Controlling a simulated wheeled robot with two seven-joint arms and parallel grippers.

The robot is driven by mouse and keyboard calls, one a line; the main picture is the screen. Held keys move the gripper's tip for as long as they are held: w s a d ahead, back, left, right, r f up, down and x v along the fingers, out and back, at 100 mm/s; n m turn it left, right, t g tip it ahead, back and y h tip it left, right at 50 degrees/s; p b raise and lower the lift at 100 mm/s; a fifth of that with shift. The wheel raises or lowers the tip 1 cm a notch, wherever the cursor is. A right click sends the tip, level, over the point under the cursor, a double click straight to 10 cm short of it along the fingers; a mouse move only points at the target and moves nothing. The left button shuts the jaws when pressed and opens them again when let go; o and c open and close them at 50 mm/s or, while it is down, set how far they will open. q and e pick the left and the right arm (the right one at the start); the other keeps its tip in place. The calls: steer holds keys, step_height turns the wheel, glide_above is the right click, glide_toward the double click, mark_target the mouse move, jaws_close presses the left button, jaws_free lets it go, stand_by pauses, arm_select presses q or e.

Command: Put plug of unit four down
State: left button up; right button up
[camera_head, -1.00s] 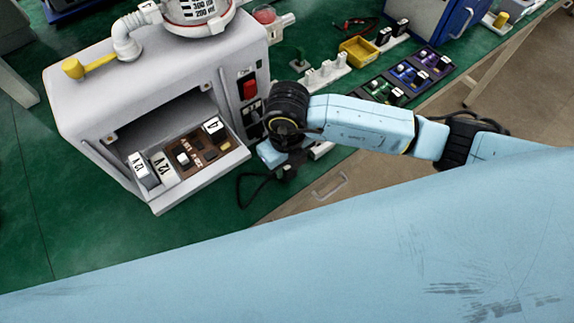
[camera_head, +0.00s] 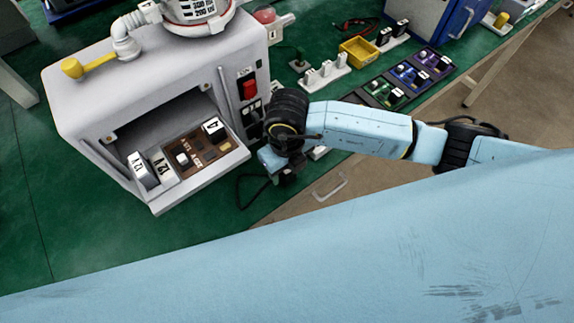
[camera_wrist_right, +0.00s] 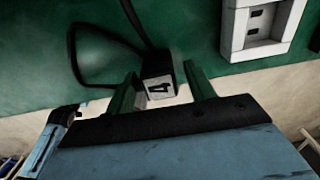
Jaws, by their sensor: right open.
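The plug of unit four (camera_wrist_right: 158,88), a small block with a white face marked 4, sits between the two fingers of my right gripper (camera_wrist_right: 162,90) in the right wrist view. The fingers stand apart on either side of it, and a gap shows. It appears to be at the green bench top near its front edge; whether it rests there I cannot tell. Its black cord (camera_wrist_right: 78,62) loops away over the bench. In the head view my right gripper (camera_head: 283,170) is right of the pump unit's open front, and the plug is hidden there. My left gripper is not in view.
The grey pump unit (camera_head: 75,110) stands at left, with a tray of marked blocks (camera_head: 200,150) in its front. A white socket strip (camera_head: 325,75), yellow bin (camera_head: 360,52) and dark trays (camera_head: 410,78) lie behind my right arm. A drawer handle (camera_head: 330,187) shows below the bench edge.

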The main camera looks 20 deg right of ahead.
step_height(320, 180, up, 12)
steer(key=shift+p, duration=0.4)
